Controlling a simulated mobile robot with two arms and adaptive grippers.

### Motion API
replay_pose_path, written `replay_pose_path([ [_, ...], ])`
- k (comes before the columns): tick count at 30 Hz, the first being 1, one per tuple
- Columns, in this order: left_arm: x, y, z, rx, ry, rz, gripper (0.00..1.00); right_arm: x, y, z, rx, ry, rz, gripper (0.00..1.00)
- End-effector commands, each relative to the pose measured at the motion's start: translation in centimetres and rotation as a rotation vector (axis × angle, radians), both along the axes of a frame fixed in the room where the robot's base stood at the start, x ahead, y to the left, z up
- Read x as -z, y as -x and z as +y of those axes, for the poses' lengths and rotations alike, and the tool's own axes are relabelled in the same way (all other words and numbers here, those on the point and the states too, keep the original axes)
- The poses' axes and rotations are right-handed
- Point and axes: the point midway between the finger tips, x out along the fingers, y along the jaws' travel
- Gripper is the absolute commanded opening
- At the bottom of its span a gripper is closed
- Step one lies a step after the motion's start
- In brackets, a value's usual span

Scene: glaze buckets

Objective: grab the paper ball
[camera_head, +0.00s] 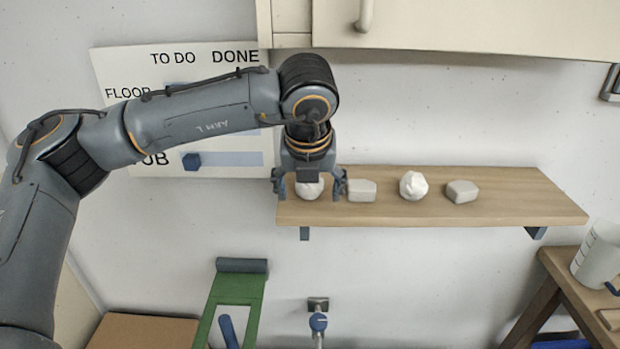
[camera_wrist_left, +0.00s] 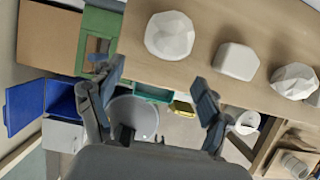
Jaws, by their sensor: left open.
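A white, crumpled paper ball (camera_head: 311,191) sits near the left end of the wooden shelf (camera_head: 520,205), partly hidden behind my left gripper (camera_head: 309,187). A second, similar white ball (camera_head: 413,186) sits further right on the shelf. My left gripper is open and points down, its fingers showing on either side of the first ball in the head view. In the left wrist view, the first ball (camera_wrist_left: 169,36) lies above and beyond the open fingers (camera_wrist_left: 157,88), with nothing between them. My right gripper is not in view.
Pale grey blocks stand beside the balls, one (camera_head: 361,190) close to the right of the left gripper and one (camera_head: 462,191) further right. A cabinet (camera_head: 450,25) hangs above the shelf. A white jug (camera_head: 598,252) stands on a wooden stand at right.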

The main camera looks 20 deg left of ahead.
Motion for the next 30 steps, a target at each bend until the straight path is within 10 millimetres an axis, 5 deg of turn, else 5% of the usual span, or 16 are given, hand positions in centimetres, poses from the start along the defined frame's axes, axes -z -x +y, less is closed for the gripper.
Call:
replay_pose_path([
  [8, -0.2, -4.2, 1.3, -0.004, 0.0, 0.003, 0.78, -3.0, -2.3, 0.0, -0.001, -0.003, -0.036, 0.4],
  [19, 1.1, -4.4, 1.3, -0.001, 0.002, 0.001, 0.78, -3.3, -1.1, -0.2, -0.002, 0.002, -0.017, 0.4],
  [25, 1.1, -4.4, 1.3, -0.001, 0.002, 0.001, 0.39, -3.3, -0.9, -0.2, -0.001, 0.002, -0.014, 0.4],
  [30, 1.1, -4.3, 1.3, -0.001, 0.002, 0.001, 0.38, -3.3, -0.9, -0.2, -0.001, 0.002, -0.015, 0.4],
])
